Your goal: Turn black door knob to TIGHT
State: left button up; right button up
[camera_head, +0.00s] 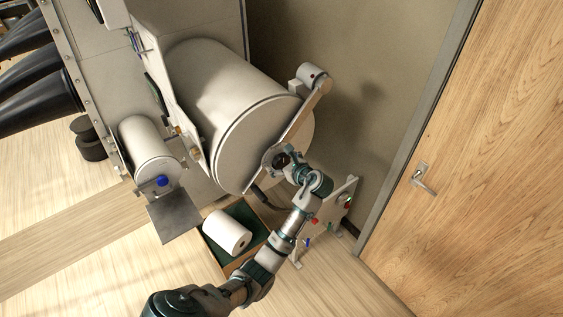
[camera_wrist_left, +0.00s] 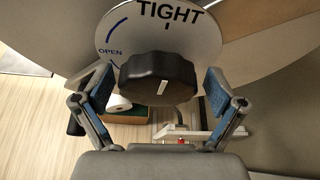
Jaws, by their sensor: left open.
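The black door knob (camera_head: 281,161) sits at the centre of the large round chamber door. In the left wrist view the knob (camera_wrist_left: 158,70) has a white mark on its face. Behind it is a round dial plate (camera_wrist_left: 193,50) with TIGHT at the top, OPEN at the left and a blue arc. My left gripper (camera_head: 291,165) is at the knob. In the wrist view its two blue-padded fingers (camera_wrist_left: 160,90) are spread on either side of the knob, with gaps visible. My right gripper is not in view.
A bar (camera_head: 303,120) crosses the round door (camera_head: 262,140). Below are a box (camera_head: 214,257) with a white roll (camera_head: 227,232) and a small panel with valves (camera_head: 335,207). A smaller cylinder (camera_head: 148,150) is at left. A wooden door (camera_head: 480,150) stands at right.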

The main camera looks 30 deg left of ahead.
pick_arm(q)
jog(key=shift+r, duration=0.1)
jog(key=shift+s+d, duration=0.1)
jog(key=shift+s, duration=0.05)
jog(key=v, duration=1.1)
jog(key=shift+d, duration=0.45)
jog(key=shift+a, duration=0.1)
